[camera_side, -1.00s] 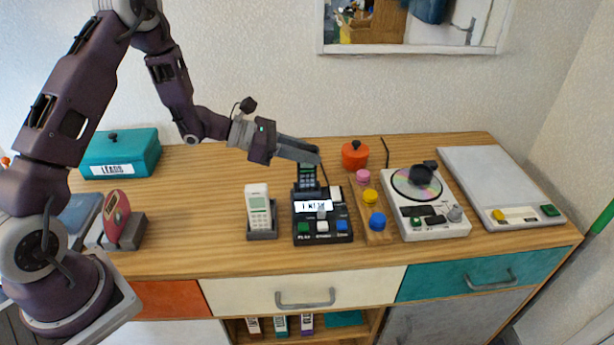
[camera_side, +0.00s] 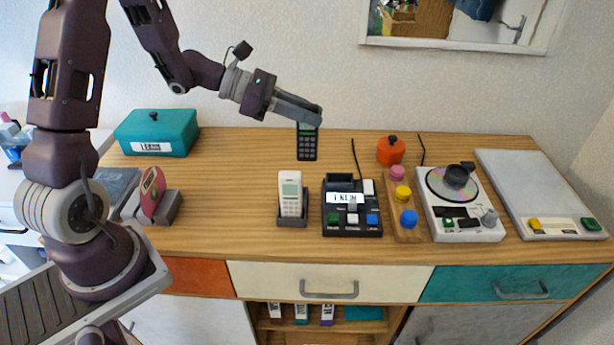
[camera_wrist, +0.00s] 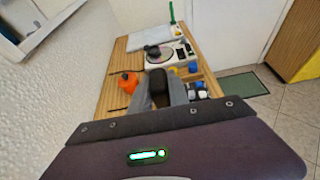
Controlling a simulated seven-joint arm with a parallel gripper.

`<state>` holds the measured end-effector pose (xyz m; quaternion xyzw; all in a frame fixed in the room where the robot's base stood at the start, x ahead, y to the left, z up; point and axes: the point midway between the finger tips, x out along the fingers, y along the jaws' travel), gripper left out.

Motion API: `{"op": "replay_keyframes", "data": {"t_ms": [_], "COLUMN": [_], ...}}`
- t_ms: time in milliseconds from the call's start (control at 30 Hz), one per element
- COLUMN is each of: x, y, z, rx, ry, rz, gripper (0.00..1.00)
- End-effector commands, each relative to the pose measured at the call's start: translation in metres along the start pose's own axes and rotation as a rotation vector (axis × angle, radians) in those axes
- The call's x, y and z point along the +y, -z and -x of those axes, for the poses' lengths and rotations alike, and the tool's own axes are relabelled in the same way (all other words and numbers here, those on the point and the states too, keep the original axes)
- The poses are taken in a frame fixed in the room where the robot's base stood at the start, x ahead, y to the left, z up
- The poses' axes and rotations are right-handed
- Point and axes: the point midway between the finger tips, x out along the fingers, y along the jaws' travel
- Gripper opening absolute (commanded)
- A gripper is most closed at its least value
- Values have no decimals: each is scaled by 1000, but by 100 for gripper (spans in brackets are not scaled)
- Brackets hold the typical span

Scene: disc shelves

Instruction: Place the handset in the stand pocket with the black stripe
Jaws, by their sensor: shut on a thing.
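A black handset (camera_side: 307,143) with a greenish screen hangs upright from my gripper (camera_side: 312,116), above the wooden top and clear of it. My gripper is shut on its upper end. In the wrist view, the grey fingers (camera_wrist: 160,98) close around a dark shape that hides most of the handset. A white handset (camera_side: 290,190) stands in a small dark grey stand (camera_side: 292,220). I cannot make out a black stripe on any pocket.
A teal box (camera_side: 157,133) and a red disc in a grey holder (camera_side: 167,206) are at the left. Coloured knobs (camera_side: 402,191), an orange pot (camera_side: 390,151), a disc player (camera_side: 460,205) and a grey flat device (camera_side: 540,195) fill the right. The wood between box and white handset is clear.

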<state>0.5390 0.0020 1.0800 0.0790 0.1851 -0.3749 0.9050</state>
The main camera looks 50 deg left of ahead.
Motion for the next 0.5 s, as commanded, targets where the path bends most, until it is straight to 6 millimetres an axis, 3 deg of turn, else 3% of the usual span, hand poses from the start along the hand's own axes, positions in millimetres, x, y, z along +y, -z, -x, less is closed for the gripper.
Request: {"op": "replay_keyframes", "data": {"t_ms": [33,133,500], "x": [-5,-14,-17], "y": [7,21,92], "z": [13,24,-5], "rx": [-3,-11,-13], "ry": [-5,0,3], "rz": [6,10,9], "gripper": [0,0,0]}}
